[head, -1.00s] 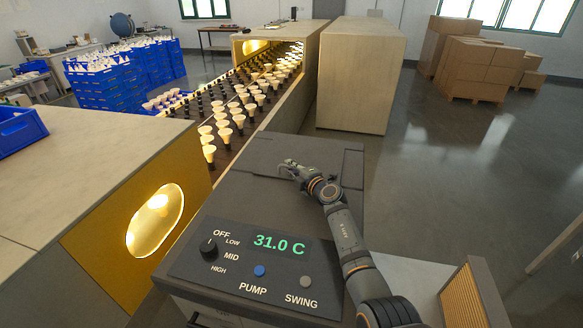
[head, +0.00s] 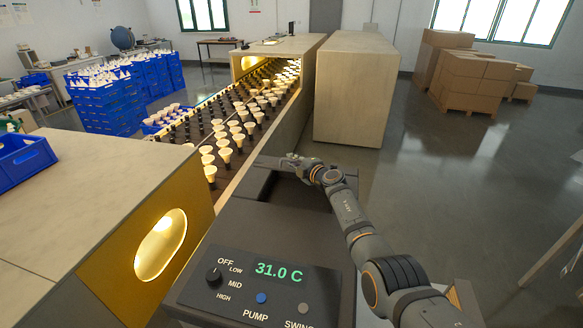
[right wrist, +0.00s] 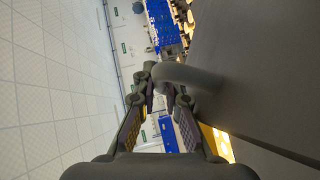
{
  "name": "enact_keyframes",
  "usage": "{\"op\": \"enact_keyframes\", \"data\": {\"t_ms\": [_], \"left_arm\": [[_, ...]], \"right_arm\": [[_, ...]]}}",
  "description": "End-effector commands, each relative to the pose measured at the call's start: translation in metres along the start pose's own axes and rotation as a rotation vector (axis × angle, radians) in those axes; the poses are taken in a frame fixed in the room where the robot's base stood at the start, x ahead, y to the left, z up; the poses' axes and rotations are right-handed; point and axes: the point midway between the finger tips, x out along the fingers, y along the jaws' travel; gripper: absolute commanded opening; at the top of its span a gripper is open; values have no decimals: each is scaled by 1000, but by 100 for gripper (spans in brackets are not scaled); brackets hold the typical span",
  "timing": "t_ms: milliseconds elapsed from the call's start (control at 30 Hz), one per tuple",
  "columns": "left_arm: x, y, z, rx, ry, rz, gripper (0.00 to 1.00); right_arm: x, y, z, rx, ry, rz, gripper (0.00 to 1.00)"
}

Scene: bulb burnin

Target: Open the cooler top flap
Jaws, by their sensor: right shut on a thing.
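The cooler (head: 245,222) is a dark grey box in front of me, with a control panel (head: 262,283) reading 31.0 C. Its top flap, a dark panel (right wrist: 265,65) in the right wrist view, is raised at the back of the cooler top. A dark recess (head: 262,187) shows below it. My right gripper (head: 291,159) is at the raised flap. In the right wrist view my right gripper (right wrist: 165,88) is shut on the flap's curved grey handle (right wrist: 190,76). My arm hides part of the flap in the head view. My left gripper is not in view.
A rack of lit bulbs (head: 237,122) runs back behind the cooler at left. A pale cabinet with a glowing oval window (head: 160,243) stands close on the left. A large beige box (head: 352,95) stands behind. Open floor (head: 455,165) lies to the right.

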Motion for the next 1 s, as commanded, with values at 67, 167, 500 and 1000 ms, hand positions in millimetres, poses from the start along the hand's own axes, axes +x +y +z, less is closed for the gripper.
{"op": "enact_keyframes", "data": {"t_ms": [67,167,500,1000], "left_arm": [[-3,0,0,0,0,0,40],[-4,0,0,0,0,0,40],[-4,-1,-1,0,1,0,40],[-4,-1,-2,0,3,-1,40]], "right_arm": [[2,20,2,10,-3,4,0],[4,25,4,27,-4,-10,0],[5,31,6,44,-6,-20,0],[5,26,6,46,-5,-27,20]]}}
